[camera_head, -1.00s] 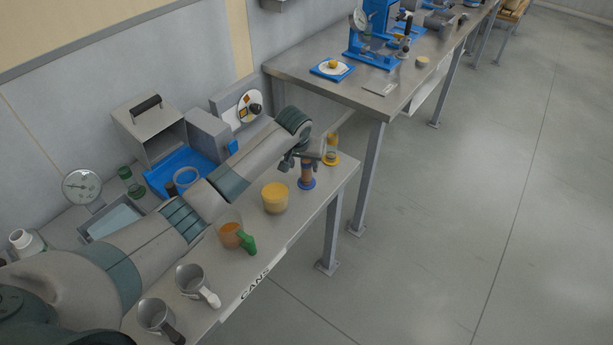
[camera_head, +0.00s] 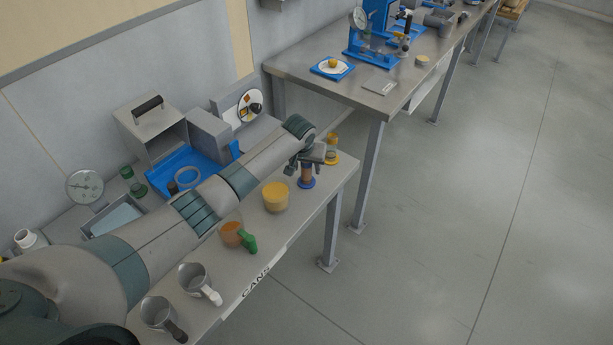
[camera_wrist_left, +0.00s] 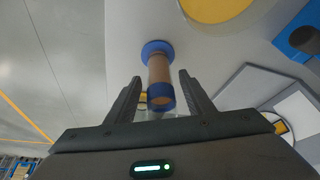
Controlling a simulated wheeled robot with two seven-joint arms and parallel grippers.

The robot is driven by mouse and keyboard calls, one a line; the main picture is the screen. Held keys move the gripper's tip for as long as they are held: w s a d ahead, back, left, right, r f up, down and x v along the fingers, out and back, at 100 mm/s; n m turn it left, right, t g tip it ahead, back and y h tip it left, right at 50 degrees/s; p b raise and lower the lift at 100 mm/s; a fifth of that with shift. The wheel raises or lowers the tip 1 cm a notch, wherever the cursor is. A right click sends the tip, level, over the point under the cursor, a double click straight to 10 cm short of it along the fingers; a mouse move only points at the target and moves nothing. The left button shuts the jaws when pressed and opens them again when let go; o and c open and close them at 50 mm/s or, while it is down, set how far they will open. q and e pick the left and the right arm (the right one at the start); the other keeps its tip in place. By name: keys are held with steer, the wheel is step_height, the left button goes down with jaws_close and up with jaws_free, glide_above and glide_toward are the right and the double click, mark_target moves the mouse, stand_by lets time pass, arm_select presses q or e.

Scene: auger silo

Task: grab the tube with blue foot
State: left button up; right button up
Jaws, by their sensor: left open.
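The tube with the blue foot (camera_head: 307,176) stands upright near the far end of the bench, brown with a blue base. In the left wrist view the tube (camera_wrist_left: 160,80) shows between the two fingers, its blue foot farther away. My left gripper (camera_head: 305,158) is open at the tube's upper part; in the left wrist view its fingers (camera_wrist_left: 156,95) stand on either side of the tube with gaps. The tube's upper end is partly hidden by the gripper in the head view. My right gripper is not in view.
A tube with a yellow foot (camera_head: 331,148) stands just behind. A yellow tub (camera_head: 276,197), a jug with a green handle (camera_head: 233,235) and metal cups (camera_head: 194,282) line the bench front. A blue tray (camera_head: 160,176) lies behind my arm.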

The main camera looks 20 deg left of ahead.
arm_select(q)
steer(key=c, duration=1.2)
steer(key=shift+r, duration=0.35)
steer(key=s+d+r+b, duration=0.4)
steer(key=d+r+b, duration=0.1)
steer(key=d+r, duration=0.5)
steer(key=shift+s+d+r+b, duration=0.15)
steer(key=shift+d+b, duration=0.15)
steer(key=shift+b, duration=0.05)
stand_by(0.5)
steer(key=shift+d, duration=0.1)
stand_by(0.7)
